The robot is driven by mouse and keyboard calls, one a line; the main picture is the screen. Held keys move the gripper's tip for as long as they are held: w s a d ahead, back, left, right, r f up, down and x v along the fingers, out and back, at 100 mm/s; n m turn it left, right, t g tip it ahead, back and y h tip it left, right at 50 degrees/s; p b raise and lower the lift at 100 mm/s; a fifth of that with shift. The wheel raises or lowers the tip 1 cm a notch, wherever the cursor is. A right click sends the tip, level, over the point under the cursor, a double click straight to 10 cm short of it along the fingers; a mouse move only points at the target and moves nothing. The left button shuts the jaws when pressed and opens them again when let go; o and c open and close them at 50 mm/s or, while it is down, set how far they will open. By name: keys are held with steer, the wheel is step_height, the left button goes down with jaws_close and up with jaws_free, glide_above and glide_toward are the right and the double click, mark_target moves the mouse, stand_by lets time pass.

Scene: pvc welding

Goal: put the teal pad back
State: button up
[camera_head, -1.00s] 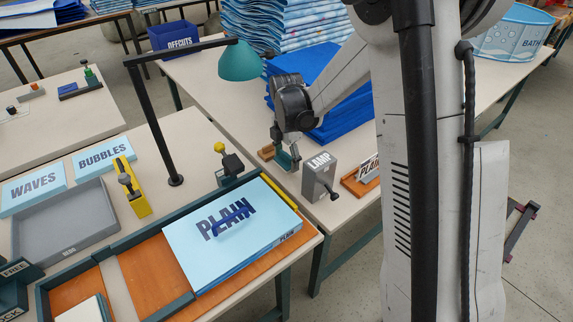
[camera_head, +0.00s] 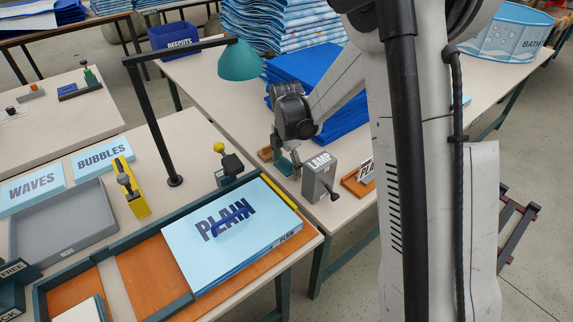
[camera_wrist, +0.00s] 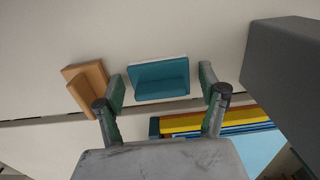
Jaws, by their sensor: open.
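The teal pad (camera_wrist: 160,78) is a small block with a pale edge along its far side. It is on the pale table in the wrist view. My gripper (camera_wrist: 162,98) is open, with one green-grey finger to the left of the pad and one to the right. Gaps show between the pad and both fingers, and nothing is held. In the head view my gripper (camera_head: 287,162) points down at the table, left of the grey LAMP box (camera_head: 320,177). There the pad cannot be told apart from the fingers.
A wooden block (camera_wrist: 87,86) stands close to the left finger. The LAMP box's grey side (camera_wrist: 285,75) is near on the right. A teal-edged tray holds PLAIN sheets (camera_head: 228,230) in front. A blue stack (camera_head: 318,85) lies behind my gripper.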

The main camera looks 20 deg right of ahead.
mark_target(287, 161)
step_height(287, 161, up, 12)
steer(key=shift+f+p, duration=0.15)
steer(key=shift+p, duration=0.9)
steer(key=s+r+m+t, duration=0.3)
steer(key=s+r+m, duration=0.75)
steer(key=s, duration=0.25)
steer(key=s+m+t, duration=0.4)
steer(key=s+m, duration=0.7)
steer(key=s, duration=0.3)
steer(key=shift+s+r+m, duration=0.25)
steer(key=shift+r+m, duration=0.05)
steer(key=shift+m, duration=0.05)
